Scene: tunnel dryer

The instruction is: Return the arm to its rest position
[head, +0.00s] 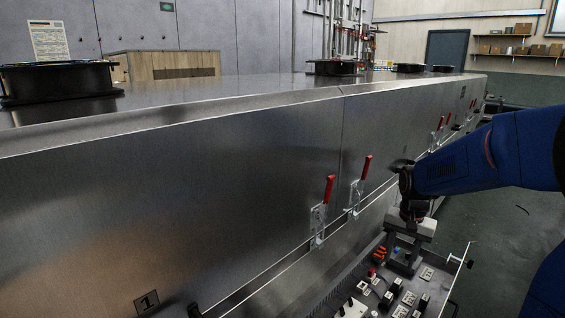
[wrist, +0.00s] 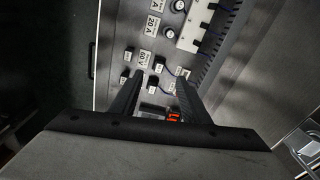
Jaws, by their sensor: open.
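My blue arm (head: 490,150) reaches in from the right in the head view and bends down at the wrist. My gripper (head: 402,266) points down over an electrical panel (head: 345,297) beside the dryer. In the wrist view my gripper (wrist: 158,88) shows two dark fingers spread apart with nothing between them. I cannot tell whether the fingertips touch the panel.
The long steel dryer (head: 200,180) fills the left and middle, with red-handled latches (head: 328,190) along its side close to my wrist. An open panel edge (head: 460,265) stands right of the gripper. Green floor (head: 510,225) is clear at the right.

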